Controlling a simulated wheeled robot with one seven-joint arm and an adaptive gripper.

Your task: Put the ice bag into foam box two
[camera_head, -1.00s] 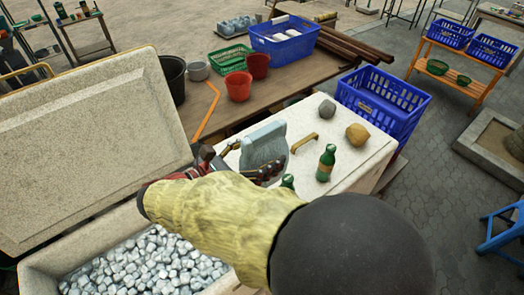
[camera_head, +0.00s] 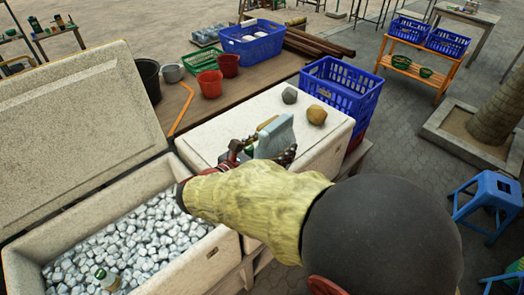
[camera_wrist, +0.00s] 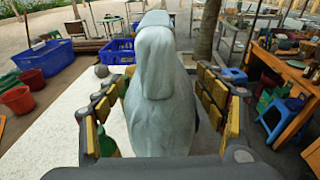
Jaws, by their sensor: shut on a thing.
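The ice bag (camera_head: 277,136) is a pale blue-grey, smooth upright bag. My gripper (camera_head: 262,155) is shut on it, and the wrist view shows the bag (camera_wrist: 160,95) between the yellow-padded fingers (camera_wrist: 160,120). The bag is over the closed white foam box (camera_head: 215,133); whether it touches the lid I cannot tell. An open foam box (camera_head: 228,248) full of grey-white ice stands at left, its lid (camera_head: 75,130) tilted back. I cannot tell which box is number two. My arm hides part of both boxes.
A grey stone (camera_head: 290,96) and a brown stone (camera_head: 317,115) lie on the closed lid. A green bottle (camera_wrist: 108,143) shows beside the left finger. Another bottle (camera_head: 107,279) lies in the ice. Blue crates (camera_head: 340,90) stand behind. A blue stool (camera_head: 488,200) is at right.

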